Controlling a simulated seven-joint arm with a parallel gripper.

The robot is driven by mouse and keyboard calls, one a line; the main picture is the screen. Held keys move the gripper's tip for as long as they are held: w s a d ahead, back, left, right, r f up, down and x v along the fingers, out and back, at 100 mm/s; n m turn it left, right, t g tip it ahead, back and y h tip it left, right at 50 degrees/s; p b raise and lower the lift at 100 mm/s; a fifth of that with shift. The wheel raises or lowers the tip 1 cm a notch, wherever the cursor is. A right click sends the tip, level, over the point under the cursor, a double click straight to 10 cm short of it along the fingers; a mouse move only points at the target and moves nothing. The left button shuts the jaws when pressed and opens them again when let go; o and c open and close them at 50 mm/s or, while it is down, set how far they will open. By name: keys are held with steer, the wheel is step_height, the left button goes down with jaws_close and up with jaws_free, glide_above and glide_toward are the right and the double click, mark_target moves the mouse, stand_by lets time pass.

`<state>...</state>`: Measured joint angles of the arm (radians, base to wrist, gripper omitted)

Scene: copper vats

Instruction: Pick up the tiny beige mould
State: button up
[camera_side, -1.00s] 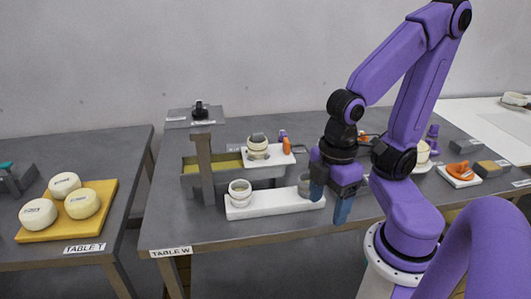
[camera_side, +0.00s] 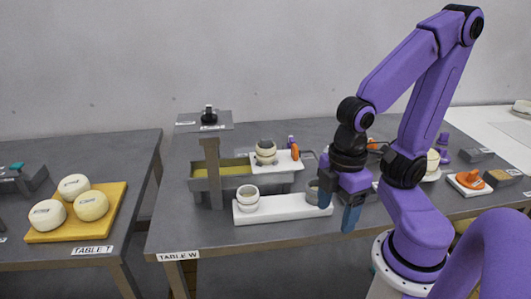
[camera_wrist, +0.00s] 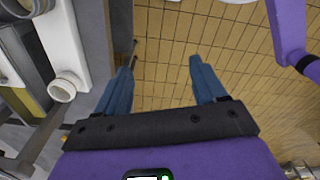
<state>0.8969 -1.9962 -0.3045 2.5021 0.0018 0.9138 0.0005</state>
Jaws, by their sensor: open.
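A small beige mould (camera_side: 248,199) stands upright at the left end of a white board (camera_side: 285,208) on table W. My gripper (camera_side: 337,215) is open and empty, pointing down at the board's right end near the table's front edge. In the wrist view, only tiled floor shows between the fingertips (camera_wrist: 160,66). A greyer mould (camera_side: 312,192) stands close left of my gripper, partly hidden by a finger. Another beige-grey mould (camera_side: 265,153) stands on a raised white plate.
A grey vat (camera_side: 230,183) with yellowish contents and a post (camera_side: 212,172) stand behind the board. Table T holds a yellow board (camera_side: 112,214) with three round cheeses. An orange item (camera_side: 470,178) lies on a white tray at right. The table front left is clear.

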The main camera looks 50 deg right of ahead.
steer(key=o, duration=0.4)
